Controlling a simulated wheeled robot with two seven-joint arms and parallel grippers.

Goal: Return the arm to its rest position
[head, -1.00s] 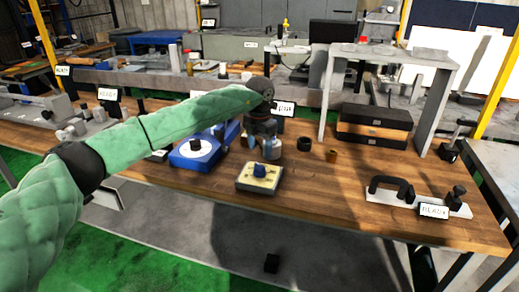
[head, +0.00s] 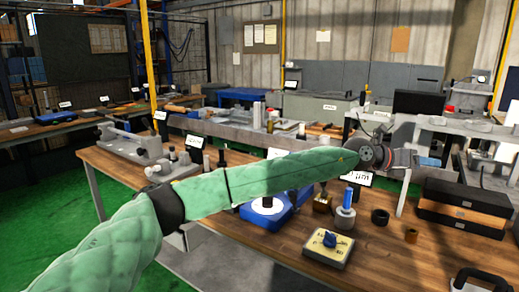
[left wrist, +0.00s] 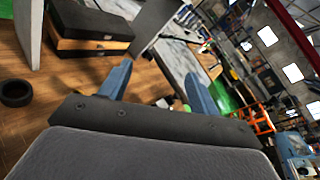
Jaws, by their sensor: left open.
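My left arm reaches across the head view from the lower left. Its gripper (head: 428,161) is raised above the back right of the wooden bench (head: 390,265), pointing right. In the left wrist view its two blue-grey fingers (left wrist: 158,78) stand apart with nothing between them. My right gripper is in neither view.
Below the arm on the bench are a blue fixture with a white disc (head: 268,206), a cream block with a blue knob (head: 327,250), a grey round piece with a blue pin (head: 345,215) and a black ring (head: 380,217). Stacked black and orange boxes (head: 462,212) stand at the right.

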